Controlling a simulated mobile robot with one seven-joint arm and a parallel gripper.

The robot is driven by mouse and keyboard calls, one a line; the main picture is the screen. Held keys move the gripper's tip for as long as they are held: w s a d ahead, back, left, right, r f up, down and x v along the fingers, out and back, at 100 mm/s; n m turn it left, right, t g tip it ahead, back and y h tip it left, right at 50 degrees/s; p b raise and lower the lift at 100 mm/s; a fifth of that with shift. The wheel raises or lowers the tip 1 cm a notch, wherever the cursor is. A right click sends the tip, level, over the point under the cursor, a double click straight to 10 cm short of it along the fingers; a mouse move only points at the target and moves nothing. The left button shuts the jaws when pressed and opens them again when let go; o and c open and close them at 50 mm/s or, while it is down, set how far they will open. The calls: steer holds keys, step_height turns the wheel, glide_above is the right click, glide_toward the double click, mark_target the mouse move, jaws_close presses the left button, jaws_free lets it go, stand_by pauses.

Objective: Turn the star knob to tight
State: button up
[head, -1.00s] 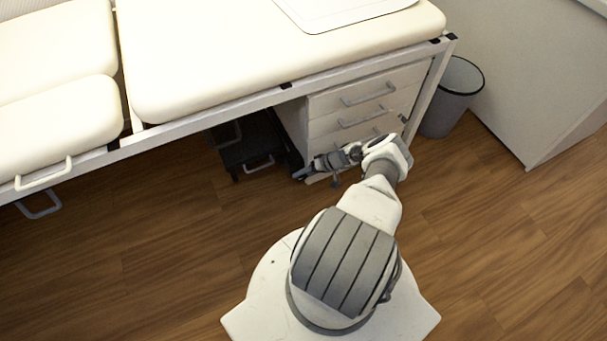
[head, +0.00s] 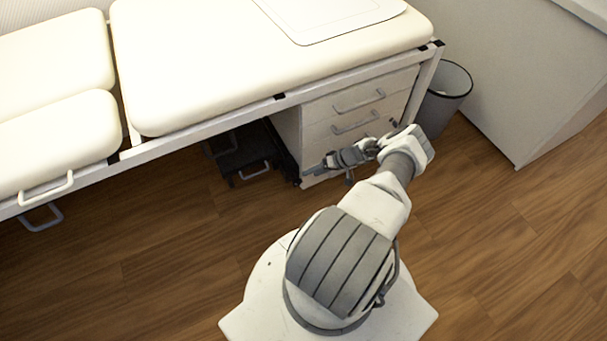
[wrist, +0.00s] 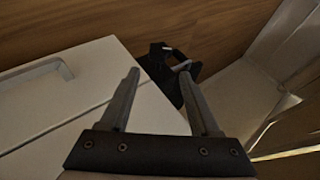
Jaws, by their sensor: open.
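My gripper (head: 320,166) is at the end of my outstretched arm, in front of the drawer cabinet below the padded couch in the head view. In the wrist view its two fingers (wrist: 158,74) are spread apart, with nothing seen held between them. A dark, angular object (wrist: 168,72) shows beyond and between the fingertips, close beside the white cabinet. I cannot tell whether it is the star knob or whether the fingers touch it. No star shape or tight marking can be made out in either view.
The drawer cabinet (head: 357,105) has grey handles and stands under the couch (head: 230,75). A black step stool (head: 245,160) is left of it, a grey bin (head: 444,98) right of it. Wooden floor (head: 130,265) is clear at left and right.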

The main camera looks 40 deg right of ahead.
steer(key=p+v, duration=0.2)
steer(key=v, duration=0.6)
steer(key=shift+s+d+r, duration=0.15)
steer(key=shift+r, duration=0.1)
steer(key=shift+o, duration=1.4)
steer(key=n+g+h+p, duration=0.1)
steer(key=n+g+h, duration=0.1)
steer(key=h, duration=0.5)
glide_toward(298, 182)
steer(key=shift+m, duration=0.3)
steer(key=b+x, duration=0.7)
steer(key=x, duration=0.3)
steer(key=shift+f, duration=0.1)
steer(key=shift+d, duration=0.1)
jaws_close()
